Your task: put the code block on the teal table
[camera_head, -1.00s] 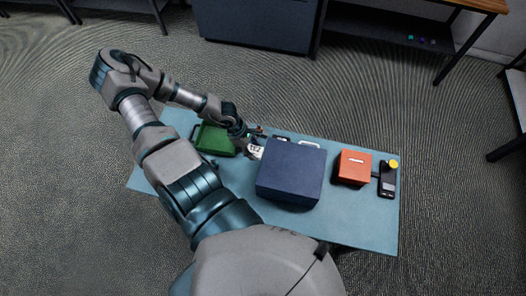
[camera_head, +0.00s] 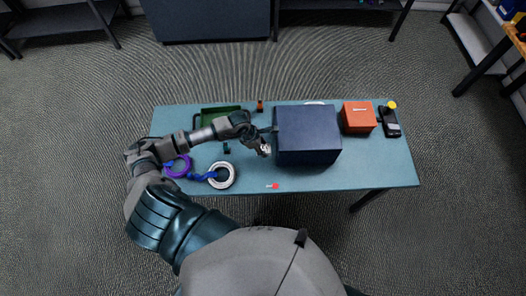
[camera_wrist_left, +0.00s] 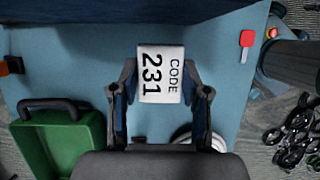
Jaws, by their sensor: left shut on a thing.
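The code block (camera_wrist_left: 161,74) is white with black lettering "CODE 231" in the left wrist view. My left gripper (camera_wrist_left: 160,92) is shut on it, with one finger on each side. In the head view the block (camera_head: 265,149) shows small at the tip of my left gripper (camera_head: 262,146), just left of the dark blue box. The teal table (camera_head: 310,179) lies below it. I cannot tell whether the block touches the tabletop. My right gripper is not in view.
A dark blue box (camera_head: 308,137) stands beside the gripper. A green case (camera_head: 222,114), a purple ring (camera_head: 177,166), a white cable coil (camera_head: 221,176), an orange box (camera_head: 358,118) and a black device (camera_head: 390,122) are on the table. The front middle is mostly clear, with a small red item (camera_head: 273,186).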

